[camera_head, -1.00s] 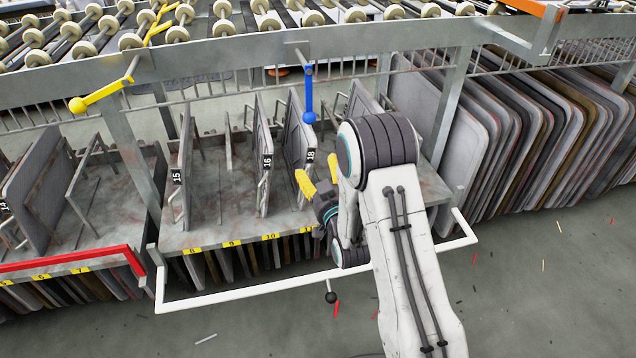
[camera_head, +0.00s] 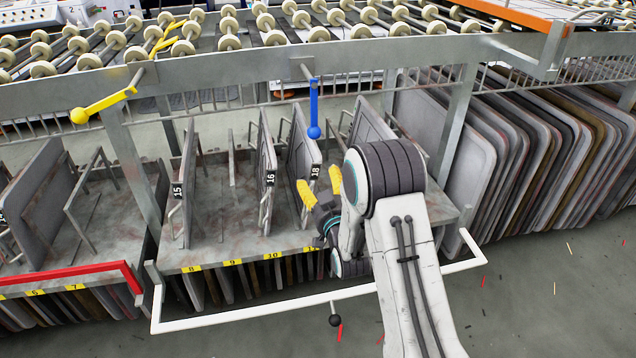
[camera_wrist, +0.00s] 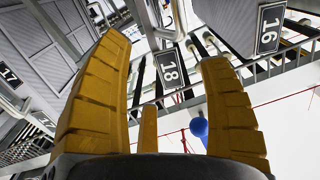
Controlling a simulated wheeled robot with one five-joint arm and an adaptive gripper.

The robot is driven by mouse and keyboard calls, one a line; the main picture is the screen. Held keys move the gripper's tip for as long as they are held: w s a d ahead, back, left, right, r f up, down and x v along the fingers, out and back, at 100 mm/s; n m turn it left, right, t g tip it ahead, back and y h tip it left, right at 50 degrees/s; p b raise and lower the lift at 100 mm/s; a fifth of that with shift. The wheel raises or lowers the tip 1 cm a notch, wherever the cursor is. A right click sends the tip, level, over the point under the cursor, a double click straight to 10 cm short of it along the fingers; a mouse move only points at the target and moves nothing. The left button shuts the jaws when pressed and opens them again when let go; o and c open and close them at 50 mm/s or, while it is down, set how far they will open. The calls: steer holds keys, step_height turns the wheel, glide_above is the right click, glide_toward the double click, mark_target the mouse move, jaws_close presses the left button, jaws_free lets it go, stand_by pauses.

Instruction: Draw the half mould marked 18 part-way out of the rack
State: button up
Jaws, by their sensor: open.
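The half mould marked 18 (camera_head: 301,146) is a grey upright plate in the rack (camera_head: 225,232), with its black 18 label on the front edge. In the wrist view the label 18 (camera_wrist: 170,69) shows between my fingers, beyond their tips. My gripper (camera_head: 320,180) has yellow fingers and is open, just in front of the mould's front edge and slightly right of it. It also shows in the wrist view (camera_wrist: 160,55), with nothing held between the fingers. The mould's lower front edge is partly hidden by my gripper.
A blue lever (camera_head: 314,105) hangs just above mould 18. A white rail (camera_head: 240,315) runs across the rack's front. Grey plates (camera_head: 500,150) stand at the right.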

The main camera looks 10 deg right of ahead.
mark_target(318, 176)
steer(key=shift+w+f+b, duration=0.15)
steer(key=shift+w+b, duration=0.55)
steer(key=shift+w, duration=1.4)
